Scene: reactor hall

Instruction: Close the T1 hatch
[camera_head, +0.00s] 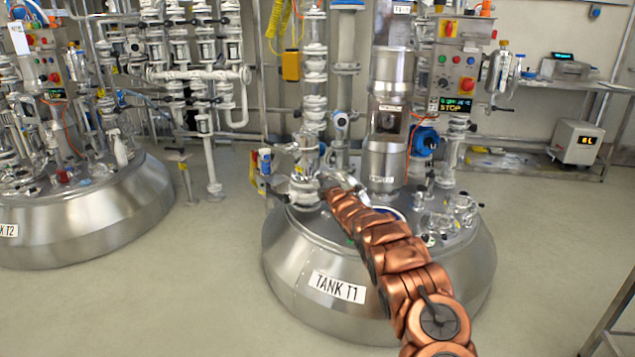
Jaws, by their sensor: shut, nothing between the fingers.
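The steel tank (285,262) labelled TANK T1 stands in the middle, with pipes and fittings on its domed top. My arm reaches up from the lower right across the top of this tank. My gripper (340,181) is at the arm's far end, over the back left of the tank top, small in view and shut with nothing held. A round part with a blue and white rim (392,211) shows just right of my arm, partly covered by it; it may be the T1 hatch opening. I cannot make out the hatch lid or whether my gripper touches anything.
Glass and steel columns (387,160) and a control box (455,80) rise behind the tank top. Glass fittings (445,215) crowd its right side. Tank T2 (90,225) stands at the left. A bench (600,85) is at the right. The floor between the tanks is clear.

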